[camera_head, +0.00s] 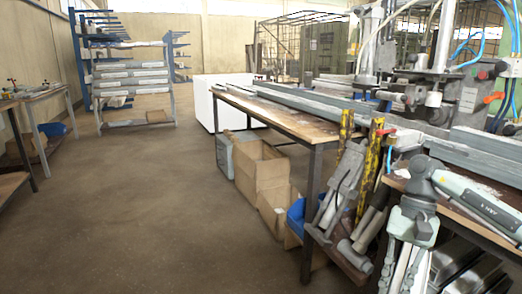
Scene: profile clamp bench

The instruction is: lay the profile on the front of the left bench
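Several long grey profiles (320,104) lie lengthwise along the wooden bench (286,122) on the right and run under the machine. I cannot tell which one is the task's profile. Another bench (40,93), with small tools on it, stands at the far left edge. My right arm comes in from the right, and my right gripper (404,274) hangs downward at the bottom right, in front of the bench. Its fingertips are at or past the lower edge, so its opening is unclear. It is apart from the profiles on the bench top. My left gripper is not in view.
A clamping machine (437,70) with hoses stands over the right bench. Cardboard boxes (258,165), a blue bin (296,216) and yellow-black posts (369,165) crowd below its front. A blue rack (132,85) holds stock at the back left. The floor (150,200) between the benches is clear.

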